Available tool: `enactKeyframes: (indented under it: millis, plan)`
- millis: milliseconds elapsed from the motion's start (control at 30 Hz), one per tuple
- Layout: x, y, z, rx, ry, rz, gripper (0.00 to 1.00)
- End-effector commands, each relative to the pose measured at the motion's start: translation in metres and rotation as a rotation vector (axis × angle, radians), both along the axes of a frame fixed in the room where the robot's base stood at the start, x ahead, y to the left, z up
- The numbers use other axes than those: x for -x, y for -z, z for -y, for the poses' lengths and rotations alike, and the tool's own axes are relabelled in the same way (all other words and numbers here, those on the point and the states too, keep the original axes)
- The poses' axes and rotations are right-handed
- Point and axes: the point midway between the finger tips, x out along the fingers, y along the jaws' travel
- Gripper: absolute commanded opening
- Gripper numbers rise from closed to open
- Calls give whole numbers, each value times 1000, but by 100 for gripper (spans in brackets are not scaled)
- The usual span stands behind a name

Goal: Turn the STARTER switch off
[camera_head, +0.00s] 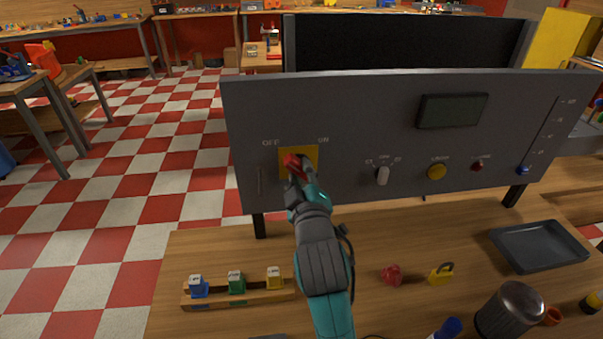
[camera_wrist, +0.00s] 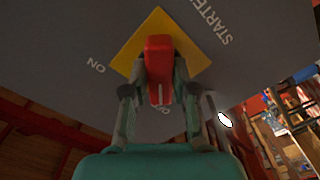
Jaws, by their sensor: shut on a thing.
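The STARTER switch is a red handle (camera_head: 291,160) on a yellow square plate (camera_head: 311,154) at the left of the grey panel. OFF is printed above left of the plate, ON above right. My gripper (camera_head: 297,171) reaches up to the handle from below. In the wrist view its fingers (camera_wrist: 158,92) are shut on the sides of the red handle (camera_wrist: 159,58). The handle's white-marked end points down in that view, towards partly hidden letters, away from ON at the left. In the head view the handle leans towards OFF. My gripper hides part of the plate.
The panel (camera_head: 350,140) also carries a grey selector (camera_head: 382,175), a yellow button (camera_head: 436,172), a small red knob (camera_head: 477,165), a blue slider (camera_head: 523,170) and a dark display (camera_head: 452,111). A block rack (camera_head: 240,299), padlock (camera_head: 440,274) and tray (camera_head: 540,247) are on the bench below.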

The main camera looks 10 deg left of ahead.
Motion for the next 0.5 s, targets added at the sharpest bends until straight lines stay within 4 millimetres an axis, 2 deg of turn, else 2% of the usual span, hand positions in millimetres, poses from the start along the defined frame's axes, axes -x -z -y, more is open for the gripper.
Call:
enactKeyframes:
  millis: [233, 267, 333, 367, 500]
  plan:
    - [0, 1, 0, 2, 0, -1, 0]
    - [0, 1, 0, 2, 0, -1, 30]
    - [0, 1, 0, 1, 0, -1, 47]
    - [0, 1, 0, 1, 0, -1, 52]
    - [0, 0, 0, 1, 0, -1, 52]
